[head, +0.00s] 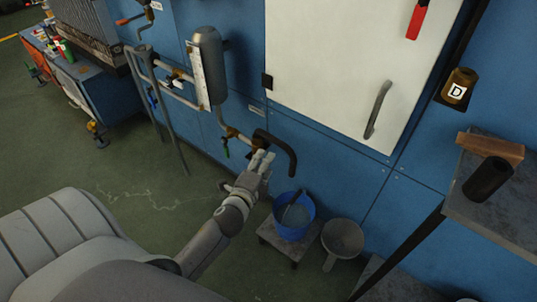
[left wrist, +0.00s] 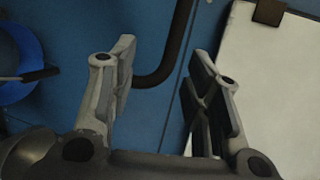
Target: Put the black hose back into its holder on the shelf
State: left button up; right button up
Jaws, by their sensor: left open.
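The black hose (head: 284,148) is a curved dark tube on the blue wall, at the end of the pipework below the grey cylinder. It bends over and hangs down. My left gripper (head: 262,162) is open and empty beside the hose, overlapping its left part in the head view. In the left wrist view the hose (left wrist: 177,45) shows beyond the gap between the open fingers (left wrist: 162,62), and its bend passes behind one finger. A dark cylinder (head: 487,179) stands on the grey shelf (head: 490,215) at right; I cannot tell whether it is the holder. My right gripper is out of view.
A blue bucket (head: 307,228) stands on a low stool below the hose, with a grey funnel-like bowl (head: 343,238) beside it. A white cabinet door (head: 330,70) is above right. A brown block (head: 490,149) lies on the shelf. Green floor at left is clear.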

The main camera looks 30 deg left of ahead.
aim_at(274, 142)
pick_arm(q)
jog(key=shift+t, duration=0.3)
jog(key=w, duration=0.1)
jog(key=w+a, duration=0.1)
jog(key=w, duration=0.1)
jog(key=w+r, duration=0.1)
jog(key=w, duration=0.1)
jog(key=shift+w+a+b, duration=0.1)
jog(key=shift+a+b, duration=0.2)
jog(key=shift+b, duration=0.1)
jog(key=shift+f+b+x, duration=0.15)
jog(key=shift+b+x, duration=0.2)
jog(key=shift+x, duration=1.05)
jog(key=shift+f+b+x, duration=0.1)
jog(key=shift+b+x, duration=0.2)
jog(key=shift+x, duration=1.15)
jog(key=shift+d+r, duration=0.1)
grip_shut()
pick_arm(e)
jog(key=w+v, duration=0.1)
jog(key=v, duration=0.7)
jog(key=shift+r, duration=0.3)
